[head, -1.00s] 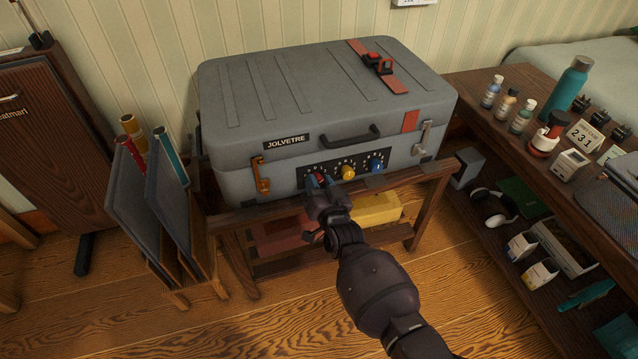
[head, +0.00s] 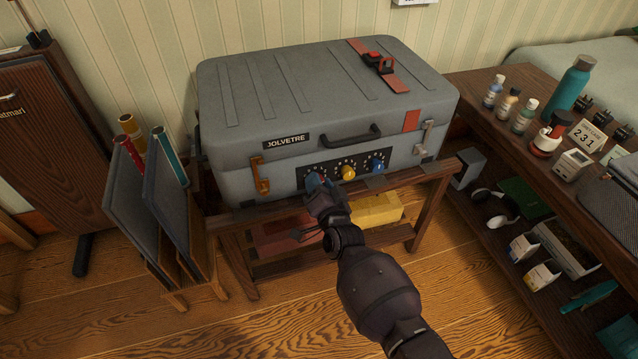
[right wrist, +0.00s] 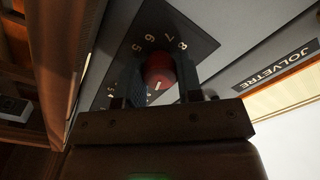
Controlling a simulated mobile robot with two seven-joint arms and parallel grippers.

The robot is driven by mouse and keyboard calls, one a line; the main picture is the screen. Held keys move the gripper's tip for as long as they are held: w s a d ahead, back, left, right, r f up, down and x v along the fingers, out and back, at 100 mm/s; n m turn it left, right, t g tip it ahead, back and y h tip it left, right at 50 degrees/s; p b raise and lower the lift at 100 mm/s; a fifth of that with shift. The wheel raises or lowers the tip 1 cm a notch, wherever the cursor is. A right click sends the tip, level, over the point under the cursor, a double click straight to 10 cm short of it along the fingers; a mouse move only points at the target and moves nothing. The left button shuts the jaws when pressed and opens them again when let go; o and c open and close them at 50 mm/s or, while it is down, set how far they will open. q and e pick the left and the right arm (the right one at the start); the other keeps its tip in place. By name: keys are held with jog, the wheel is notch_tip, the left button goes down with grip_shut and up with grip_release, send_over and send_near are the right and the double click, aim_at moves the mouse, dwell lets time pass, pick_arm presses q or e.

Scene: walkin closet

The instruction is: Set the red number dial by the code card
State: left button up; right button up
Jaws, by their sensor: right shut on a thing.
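The grey suitcase (head: 235,150) lies on a wooden rack, with a black dial panel on its front. My right gripper (head: 316,183) is at the panel's left end, its fingers on either side of the red dial (right wrist: 160,72) and shut on it. A white mark shows on the dial's face, with 5 to 8 printed around the far side. Which number the mark meets, I cannot tell. In the head view the gripper mostly hides this dial. The yellow dial (head: 348,172) and blue dial (head: 377,166) are to its right. My left gripper is out of view.
The wooden shelf unit (head: 470,90) at the right holds small bottles, a teal flask (head: 570,84) and chargers. A red box and a yellow box (head: 376,209) sit under the suitcase. Folders and rolled tubes (head: 170,155) stand to the left. The front floor is clear.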

jog(key=o, duration=0.9)
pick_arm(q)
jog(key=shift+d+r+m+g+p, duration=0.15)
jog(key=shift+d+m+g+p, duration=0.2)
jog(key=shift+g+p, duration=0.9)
pick_arm(e)
jog(key=shift+p+v, duration=0.4)
jog(key=shift+v, duration=5.05)
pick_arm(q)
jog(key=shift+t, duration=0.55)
pick_arm(e)
jog(key=shift+w+d+r, duration=0.1)
